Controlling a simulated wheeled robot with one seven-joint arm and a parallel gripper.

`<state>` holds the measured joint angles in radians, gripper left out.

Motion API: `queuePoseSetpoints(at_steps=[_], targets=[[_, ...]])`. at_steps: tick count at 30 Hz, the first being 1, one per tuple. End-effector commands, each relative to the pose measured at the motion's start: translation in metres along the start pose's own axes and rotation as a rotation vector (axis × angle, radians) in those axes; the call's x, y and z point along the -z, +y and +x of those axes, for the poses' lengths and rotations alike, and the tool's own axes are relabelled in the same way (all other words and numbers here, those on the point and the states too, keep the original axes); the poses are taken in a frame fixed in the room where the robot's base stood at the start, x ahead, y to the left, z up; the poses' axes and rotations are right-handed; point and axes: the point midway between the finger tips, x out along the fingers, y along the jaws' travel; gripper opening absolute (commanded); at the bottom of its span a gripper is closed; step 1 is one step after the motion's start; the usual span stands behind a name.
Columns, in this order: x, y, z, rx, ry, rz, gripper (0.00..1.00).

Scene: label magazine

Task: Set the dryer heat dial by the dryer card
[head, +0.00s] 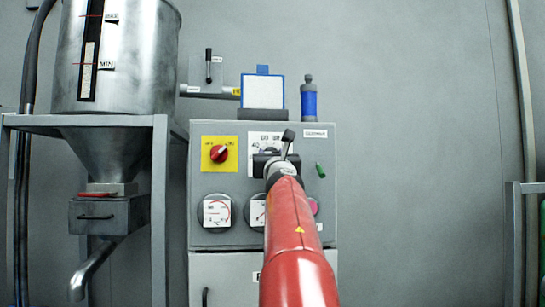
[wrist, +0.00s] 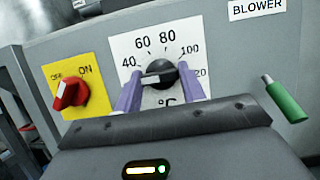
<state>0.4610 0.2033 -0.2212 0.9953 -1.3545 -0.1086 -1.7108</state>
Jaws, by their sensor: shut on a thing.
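The heat dial (wrist: 160,74) is a black round knob with a white bar, on a white scale plate (wrist: 125,45) marked 40, 60, 80, 100, 120 and °C. The bar lies nearly level in the wrist view; I cannot tell which number it points at. My gripper (wrist: 161,86) is shut on the dial, with one purple finger on each side. In the head view my gripper (head: 275,162) and red arm hide most of the dial. A white card in a blue frame (head: 263,92) stands on top of the control box; no writing on it is legible.
A red OFF/ON switch (wrist: 70,92) on a yellow plate is left of the dial. A green lever (wrist: 283,98) under the BLOWER label is right. White gauges (head: 217,212) sit below. A steel hopper (head: 115,60) stands left; a blue cylinder (head: 308,103) is on top.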

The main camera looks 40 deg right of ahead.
Motion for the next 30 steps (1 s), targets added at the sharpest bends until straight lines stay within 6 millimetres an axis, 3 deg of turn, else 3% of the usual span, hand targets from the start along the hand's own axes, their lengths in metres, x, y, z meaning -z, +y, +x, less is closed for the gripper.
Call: queuePoseSetpoints(at_steps=[30], targets=[[-0.0037, 0.0049, 0.0020, 0.314, 0.001, 0.760, 0.17]])
